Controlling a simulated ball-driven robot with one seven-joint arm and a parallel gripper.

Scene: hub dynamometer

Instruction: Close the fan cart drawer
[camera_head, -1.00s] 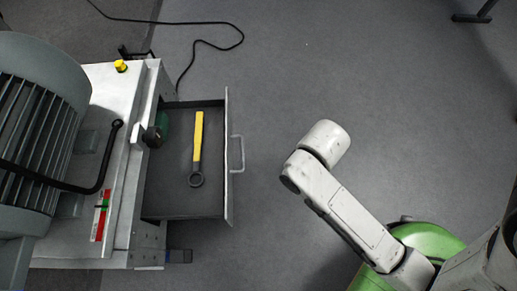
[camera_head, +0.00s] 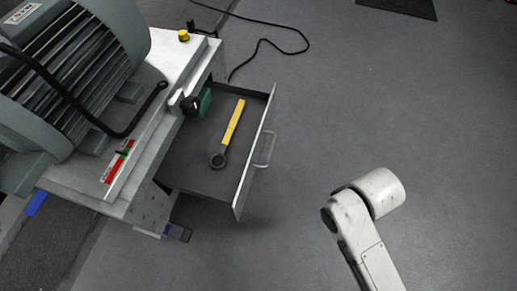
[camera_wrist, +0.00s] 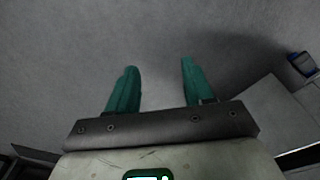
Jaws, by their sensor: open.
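The fan cart (camera_head: 152,196) stands at the left in the head view. Its drawer (camera_head: 190,172) is pulled out to the right, with a metal front and a bar handle (camera_head: 266,150). A yellow-handled ring wrench (camera_head: 233,122) lies in the drawer, and a dark and green object (camera_head: 205,102) is at its back. In the wrist view, my gripper (camera_wrist: 156,85) has two teal fingers set apart with nothing between them, over grey floor. In the head view, my arm is to the right of the drawer, apart from the handle; the fingers are hidden there.
A large grey fan motor (camera_head: 85,70) sits on the cart top. A black cable (camera_head: 262,42) runs on the floor behind the cart. The floor right of the drawer is clear. A blue item (camera_wrist: 302,63) shows at the right of the wrist view.

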